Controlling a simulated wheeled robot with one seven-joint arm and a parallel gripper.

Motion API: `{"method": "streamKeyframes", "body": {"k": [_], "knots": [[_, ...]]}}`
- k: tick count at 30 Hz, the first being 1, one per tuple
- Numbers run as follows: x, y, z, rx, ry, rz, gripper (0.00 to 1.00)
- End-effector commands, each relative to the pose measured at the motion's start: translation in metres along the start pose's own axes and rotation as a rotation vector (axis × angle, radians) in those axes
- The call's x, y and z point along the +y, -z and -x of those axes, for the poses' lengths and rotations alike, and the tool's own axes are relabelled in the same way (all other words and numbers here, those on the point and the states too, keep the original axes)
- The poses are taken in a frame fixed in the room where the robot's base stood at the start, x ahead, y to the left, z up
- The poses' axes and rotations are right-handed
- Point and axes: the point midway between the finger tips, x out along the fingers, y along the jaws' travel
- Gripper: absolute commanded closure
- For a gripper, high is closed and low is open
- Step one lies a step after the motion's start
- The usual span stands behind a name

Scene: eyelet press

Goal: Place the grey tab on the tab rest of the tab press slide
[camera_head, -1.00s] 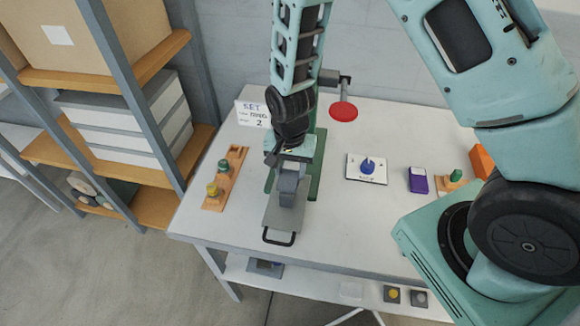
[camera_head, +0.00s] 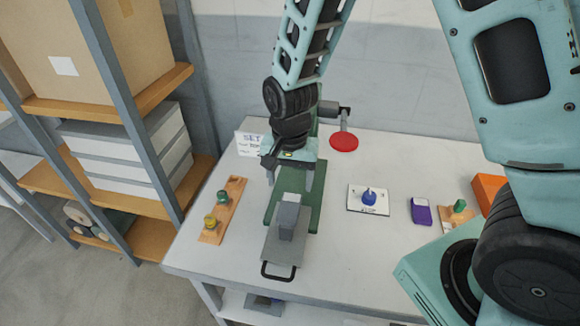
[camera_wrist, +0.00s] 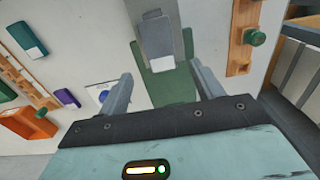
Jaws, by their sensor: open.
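The tab press slide (camera_head: 270,247) is a grey plate with a black loop handle at its front end, drawn out over the green press base (camera_head: 312,205). A grey block-like piece, apparently the grey tab on its rest, stands on the slide (camera_head: 288,217). It also shows in the wrist view (camera_wrist: 157,38); I cannot clearly tell tab from rest. My gripper (camera_head: 289,182) is open and empty, behind the grey piece and over the green base. In the wrist view my gripper's fingers (camera_wrist: 162,85) are spread, with the grey piece beyond their tips, apart from them.
A wooden strip with yellow and green knobs (camera_head: 222,210) lies left of the press. A red disc (camera_head: 344,142) juts out on the right.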

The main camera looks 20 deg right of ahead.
Motion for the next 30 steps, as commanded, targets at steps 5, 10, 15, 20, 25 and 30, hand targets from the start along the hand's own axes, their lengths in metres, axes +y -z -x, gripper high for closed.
{"method": "streamKeyframes", "body": {"k": [5, 10, 15, 20, 25, 30], "knots": [[-0.001, 0.0, 0.028, 0.002, 0.003, 0.001, 0.34], [-0.001, 0.0, 0.043, 0.001, 0.002, 0.004, 0.34], [-0.001, -0.039, 0.067, -0.028, 0.032, 0.196, 0.34], [0.013, -0.116, 0.101, -0.046, 0.078, 0.645, 0.34], [0.046, -0.176, 0.121, -0.02, 0.078, 1.084, 0.34], [0.065, -0.198, 0.125, -0.001, 0.059, 1.289, 0.34]]}}
